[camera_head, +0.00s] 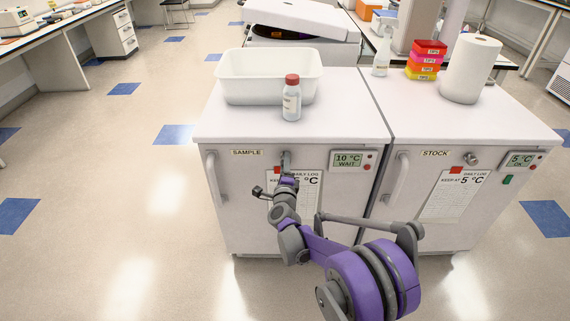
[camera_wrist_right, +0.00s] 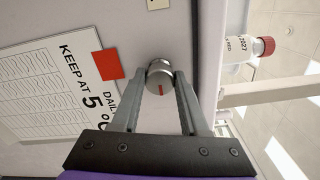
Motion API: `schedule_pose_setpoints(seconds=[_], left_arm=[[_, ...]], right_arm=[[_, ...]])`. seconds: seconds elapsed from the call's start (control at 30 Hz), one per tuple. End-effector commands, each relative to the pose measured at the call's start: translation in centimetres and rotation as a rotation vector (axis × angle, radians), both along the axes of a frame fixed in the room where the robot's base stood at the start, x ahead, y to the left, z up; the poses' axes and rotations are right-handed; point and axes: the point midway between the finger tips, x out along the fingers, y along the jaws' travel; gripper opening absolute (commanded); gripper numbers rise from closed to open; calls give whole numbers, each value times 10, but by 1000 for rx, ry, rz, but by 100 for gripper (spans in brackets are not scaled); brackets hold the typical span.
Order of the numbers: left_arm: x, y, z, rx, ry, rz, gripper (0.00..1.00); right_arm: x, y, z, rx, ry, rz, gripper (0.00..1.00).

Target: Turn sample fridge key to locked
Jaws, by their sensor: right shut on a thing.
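The sample fridge (camera_head: 240,215) is the left of two white fridges, with a "SAMPLE" label and a display (camera_head: 347,159) reading 10 °C WAIT. Its key (camera_head: 286,157) is a round grey metal knob at the top of the door, mostly covered by my right gripper (camera_head: 286,168) in the head view. In the right wrist view the key (camera_wrist_right: 159,70) shows a short red mark on its face. The fingers of my right gripper (camera_wrist_right: 160,86) are shut on the key, one on each side. My left gripper is not in view.
A white tub (camera_head: 268,88) and a red-capped bottle (camera_head: 291,100) stand on the sample fridge. The door handle (camera_head: 213,180) is left of the key. The stock fridge (camera_head: 450,215) stands close on the right, with tip boxes (camera_head: 427,60) and a paper roll (camera_head: 470,70) on it.

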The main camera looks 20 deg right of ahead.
Motion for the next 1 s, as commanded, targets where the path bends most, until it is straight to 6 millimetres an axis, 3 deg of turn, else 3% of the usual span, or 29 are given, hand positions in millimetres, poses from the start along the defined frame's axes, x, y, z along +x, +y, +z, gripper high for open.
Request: schedule_pose_setpoints(seconds=[0.2, 0.23, 0.37, 0.73, 1.0], left_arm=[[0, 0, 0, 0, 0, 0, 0], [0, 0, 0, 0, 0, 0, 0], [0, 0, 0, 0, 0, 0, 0], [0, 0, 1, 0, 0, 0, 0], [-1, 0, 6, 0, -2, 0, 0]], right_arm=[[0, 0, 0, 2, -1, 0, 0], [0, 0, 0, 2, -1, 0, 49], [0, 0, 0, 1, 0, 0, 73], [-4, 2, 0, 0, 0, 1, 74], [-50, 15, 1, 1, -1, 2, 74]])
